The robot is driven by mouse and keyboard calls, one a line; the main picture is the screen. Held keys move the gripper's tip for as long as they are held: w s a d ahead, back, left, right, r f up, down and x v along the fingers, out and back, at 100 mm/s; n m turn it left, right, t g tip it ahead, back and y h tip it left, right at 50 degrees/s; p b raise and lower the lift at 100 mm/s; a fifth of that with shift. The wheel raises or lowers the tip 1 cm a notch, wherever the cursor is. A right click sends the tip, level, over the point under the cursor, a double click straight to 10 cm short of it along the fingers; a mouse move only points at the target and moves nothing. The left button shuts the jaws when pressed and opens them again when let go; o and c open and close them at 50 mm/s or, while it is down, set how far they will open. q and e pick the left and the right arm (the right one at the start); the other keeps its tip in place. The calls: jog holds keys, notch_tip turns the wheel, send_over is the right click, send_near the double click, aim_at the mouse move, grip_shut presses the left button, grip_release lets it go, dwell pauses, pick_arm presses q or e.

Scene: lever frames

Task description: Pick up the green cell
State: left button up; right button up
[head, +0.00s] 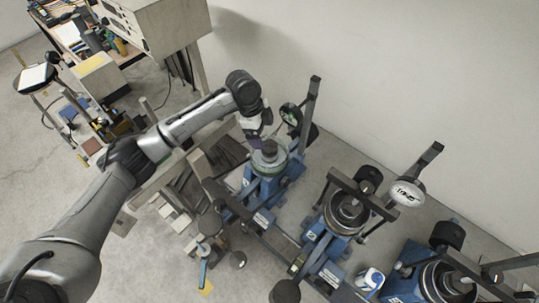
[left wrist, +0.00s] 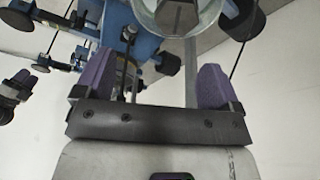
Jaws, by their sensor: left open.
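A round cell with a dull green rim (head: 270,163) sits on the leftmost blue lever frame (head: 271,190) in the head view. A dark grey cylinder stands on its top. My left gripper (head: 257,128) is close above and behind it, partly hidden by its own wrist. In the left wrist view my left gripper (left wrist: 155,65) has its two purple fingers wide apart with nothing held between them. A round, clear-walled part with a grey block in it (left wrist: 180,15) shows beyond the fingers; I cannot tell whether it is the cell.
A dark upright lever arm (head: 309,100) and a round dial (head: 290,114) stand close by my left gripper. More lever frames stand to the right, one with a white oval plate (head: 407,193). A cluttered bench (head: 95,40) is at the back left.

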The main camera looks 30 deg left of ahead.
aim_at(269, 146)
pick_arm(q)
jog(key=f, duration=0.2)
jog(key=w+f+p, duration=0.1)
jog(key=w+f, duration=0.1)
jog(key=f, duration=0.1)
jog(key=shift+w+f, duration=0.1)
jog(key=shift+f, duration=0.2)
jog(key=p+x, duration=0.2)
jog(key=x, duration=0.2)
jog(key=shift+f, duration=0.7)
jog(key=shift+c, duration=0.4)
